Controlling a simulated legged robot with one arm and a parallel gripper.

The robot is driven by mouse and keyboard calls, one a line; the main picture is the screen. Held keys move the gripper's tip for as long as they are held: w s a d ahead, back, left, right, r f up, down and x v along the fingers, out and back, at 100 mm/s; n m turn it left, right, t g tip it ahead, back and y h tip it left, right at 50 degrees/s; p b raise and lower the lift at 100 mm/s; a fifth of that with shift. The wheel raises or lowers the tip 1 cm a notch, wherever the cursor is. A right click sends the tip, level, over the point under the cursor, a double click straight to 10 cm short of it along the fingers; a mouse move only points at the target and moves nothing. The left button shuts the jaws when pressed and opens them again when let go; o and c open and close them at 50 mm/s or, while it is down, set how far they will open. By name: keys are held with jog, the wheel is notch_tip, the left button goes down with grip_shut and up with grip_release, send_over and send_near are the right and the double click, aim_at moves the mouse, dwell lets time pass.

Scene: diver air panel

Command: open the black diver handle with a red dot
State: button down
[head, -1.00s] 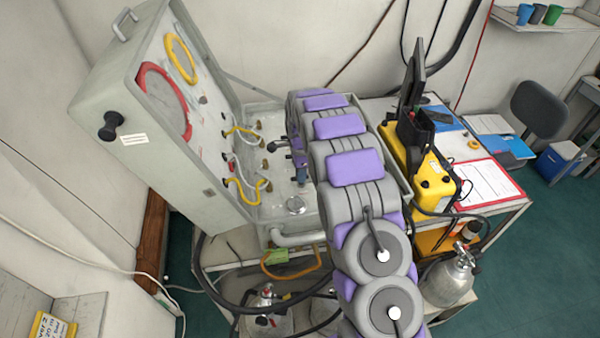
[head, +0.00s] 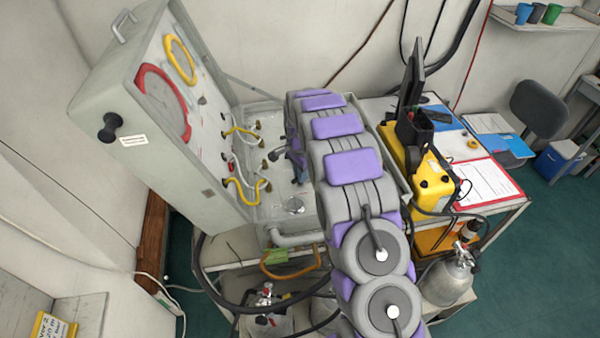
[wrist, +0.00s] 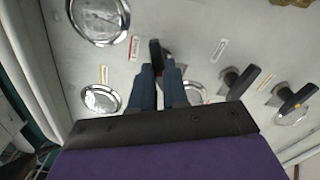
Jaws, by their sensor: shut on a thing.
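A black handle (wrist: 156,51) on the pale panel shows in the wrist view, just past and between the blue fingertips of my gripper (wrist: 159,76). My gripper is shut on this handle. Its lower part is hidden by the fingers, and I cannot make out a red dot on it. In the head view my gripper (head: 297,168) is down at the open case (head: 228,212), largely hidden behind my arm.
Two more black handles, one in the middle right (wrist: 239,80) and one with a yellow mark (wrist: 296,101), stand to the right. In the head view, yellow hoses (head: 243,188) and the upright lid (head: 130,165) are close by.

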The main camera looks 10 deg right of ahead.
jog(key=n, duration=0.6)
jog(key=shift+w+r, duration=0.1)
jog(key=shift+r, duration=0.05)
jog(key=n, duration=0.6)
jog(key=shift+p, duration=0.3)
jog(key=c, duration=1.1)
grip_release()
notch_tip(320, 180, up, 17)
jog(key=shift+r, duration=0.1)
